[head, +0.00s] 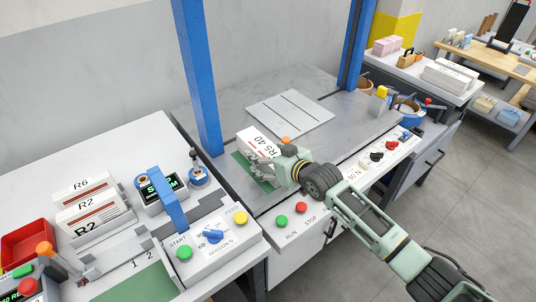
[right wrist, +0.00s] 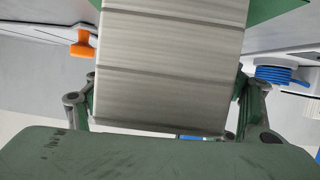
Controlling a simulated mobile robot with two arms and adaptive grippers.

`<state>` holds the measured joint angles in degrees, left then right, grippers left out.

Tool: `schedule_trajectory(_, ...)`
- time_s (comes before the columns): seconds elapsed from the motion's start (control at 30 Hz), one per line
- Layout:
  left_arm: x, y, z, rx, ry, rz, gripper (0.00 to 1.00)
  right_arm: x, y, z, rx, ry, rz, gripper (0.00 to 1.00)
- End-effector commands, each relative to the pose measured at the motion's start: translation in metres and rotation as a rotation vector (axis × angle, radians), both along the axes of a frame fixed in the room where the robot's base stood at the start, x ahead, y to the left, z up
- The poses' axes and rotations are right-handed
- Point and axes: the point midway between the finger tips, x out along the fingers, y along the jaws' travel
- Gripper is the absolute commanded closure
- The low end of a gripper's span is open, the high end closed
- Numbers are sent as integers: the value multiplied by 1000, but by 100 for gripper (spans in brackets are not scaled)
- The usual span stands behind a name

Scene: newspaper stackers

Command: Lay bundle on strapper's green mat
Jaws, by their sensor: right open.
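A newspaper bundle with a white top label reading R5 40 (head: 262,140) lies at a green mat (head: 238,160) on the grey metal table between the blue posts. My right gripper (head: 275,172) is at the near side of this bundle. In the right wrist view the bundle's pale layered side (right wrist: 170,65) lies between the two open fingers; I cannot tell whether they touch it. A second green mat (head: 138,286) lies at lower left, beside a panel marked START, TENSION N and FEED (head: 215,240). My left gripper is not in view.
Bundles marked R6 (head: 80,184) and R2 (head: 85,206) stand at left, near a red bin (head: 28,243). An orange knob (head: 285,140) is close beside my right gripper. A slotted plate (head: 290,112) lies behind.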

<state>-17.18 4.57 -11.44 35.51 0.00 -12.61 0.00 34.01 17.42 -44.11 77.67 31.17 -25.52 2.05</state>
Motion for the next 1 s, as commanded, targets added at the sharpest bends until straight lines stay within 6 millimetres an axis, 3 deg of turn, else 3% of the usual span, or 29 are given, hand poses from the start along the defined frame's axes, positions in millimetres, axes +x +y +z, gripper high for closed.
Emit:
schedule_trajectory(0.03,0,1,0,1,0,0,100,-2,-1,-7,-7,12,-1,23)
schedule_trajectory(0.27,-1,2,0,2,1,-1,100,-9,-7,0,-5,6,-1,23)
schedule_trajectory(0.7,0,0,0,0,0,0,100,-70,-48,33,-3,1,1,23)
schedule_trajectory(1.0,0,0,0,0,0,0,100,-91,-62,44,-1,1,0,23)
